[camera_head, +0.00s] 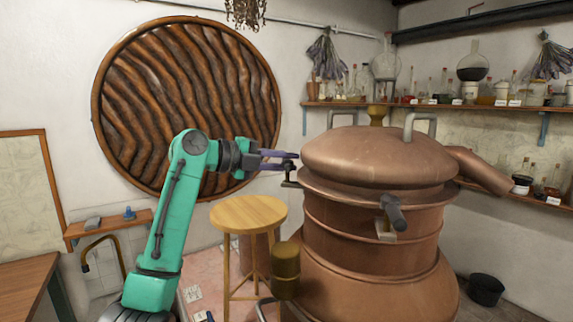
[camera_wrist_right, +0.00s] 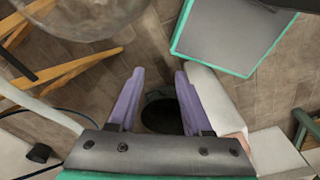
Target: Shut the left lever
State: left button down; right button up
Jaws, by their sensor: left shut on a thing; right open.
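The copper still (camera_head: 375,240) stands right of centre in the head view, with its domed lid (camera_head: 365,155) on top. The left lever (camera_head: 290,183) is a small dark handle and bracket at the still's left side, just below the lid. My left gripper (camera_head: 291,157) reaches in from the left and is shut on the lever's dark handle; its purple fingers hide part of it. A second lever (camera_head: 393,212) with a dark grip sits on the still's front. My right gripper (camera_wrist_right: 160,73) shows in the right wrist view, open and empty above the floor.
A round wooden stool (camera_head: 248,213) and a brass canister (camera_head: 286,268) stand left of the still. Shelves with bottles (camera_head: 430,104) line the walls behind. A black bucket (camera_head: 486,289) is on the floor at right. A green-edged panel (camera_wrist_right: 230,35) shows in the wrist view.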

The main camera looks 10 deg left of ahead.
pick_arm(q)
jog(key=b, duration=0.1)
jog(key=n+t+y+b, duration=0.2)
jog(key=shift+s+a+f, duration=0.2)
jog(key=shift+a+f, duration=0.1)
jog(key=shift+f, duration=0.1)
jog(key=shift+s+a+r+n+t+y, duration=0.1)
jog(key=shift+s+a+n+t+y, duration=0.3)
jog(key=shift+n+y, duration=2.05)
jog(key=shift+s+a+r+n+t+y, duration=0.2)
jog(key=shift+s+n+t+y, duration=0.35)
jog(key=shift+n+y, duration=1.85)
jog(key=shift+s+a+r+n+t+y, duration=0.1)
jog(key=shift+s+a+n+t+y, duration=0.35)
jog(key=shift+n+y, duration=1.95)
jog(key=shift+s+d+m+g+y, duration=0.1)
jog(key=shift+m+g+y, duration=0.2)
jog(key=shift+m+y, duration=0.7)
jog(key=c, duration=0.8)
grip_release()
